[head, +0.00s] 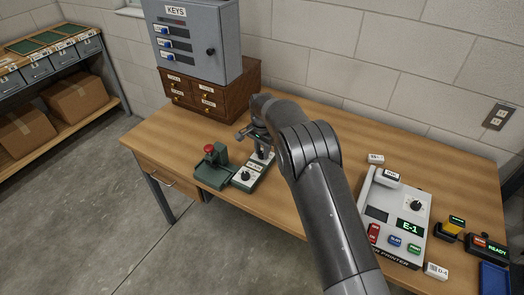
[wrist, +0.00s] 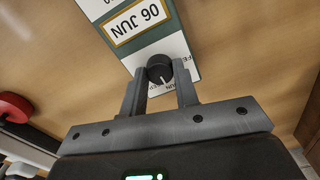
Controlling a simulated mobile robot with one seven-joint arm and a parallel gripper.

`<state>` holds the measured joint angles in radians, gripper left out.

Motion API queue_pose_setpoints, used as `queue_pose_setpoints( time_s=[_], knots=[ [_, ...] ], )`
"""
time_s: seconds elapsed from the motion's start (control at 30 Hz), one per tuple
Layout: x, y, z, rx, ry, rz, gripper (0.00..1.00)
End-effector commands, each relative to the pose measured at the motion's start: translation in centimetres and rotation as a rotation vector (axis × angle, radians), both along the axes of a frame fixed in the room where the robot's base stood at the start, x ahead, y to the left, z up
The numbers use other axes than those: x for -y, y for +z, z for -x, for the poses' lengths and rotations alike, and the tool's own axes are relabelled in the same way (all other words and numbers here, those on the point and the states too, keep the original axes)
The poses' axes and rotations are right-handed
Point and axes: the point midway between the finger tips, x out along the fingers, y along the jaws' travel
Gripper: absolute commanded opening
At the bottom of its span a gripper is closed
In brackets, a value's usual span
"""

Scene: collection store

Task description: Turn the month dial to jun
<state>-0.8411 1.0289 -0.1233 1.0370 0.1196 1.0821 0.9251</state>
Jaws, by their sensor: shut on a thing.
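My gripper (head: 262,150) points down over the far end of the green date stamp (head: 214,178) on the bench. In the wrist view my gripper (wrist: 160,80) is shut on a round black knob, the month dial (wrist: 159,68), with one finger on each side. Small month letters surround the dial, partly hidden by the fingers. The dial is hard to make out in the head view. A second black knob (head: 245,175) sits on the stamp's near end, clear of my gripper.
The stamp's red handle knob (head: 209,149) stands at the left. A grey key cabinet (head: 197,40) on wooden drawers (head: 205,98) is behind. A label printer (head: 398,215) showing E-1 is right of my arm. Bare bench lies between.

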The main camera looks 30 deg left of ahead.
Motion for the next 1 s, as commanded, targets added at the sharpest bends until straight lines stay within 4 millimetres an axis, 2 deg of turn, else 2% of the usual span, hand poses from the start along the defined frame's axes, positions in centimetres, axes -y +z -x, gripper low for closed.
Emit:
queue_pose_setpoints(
  time_s=[0.47,0.5,0.77,1.0],
  knots=[
    [-0.02,-0.01,0.02,0.000,-0.015,0.000,0.05],
    [-0.02,-0.01,0.02,0.000,-0.014,0.000,0.28],
    [-0.01,0.00,0.02,0.000,-0.014,0.000,0.49],
    [-0.02,0.12,0.00,0.000,-0.014,-0.001,0.49]
  ],
)
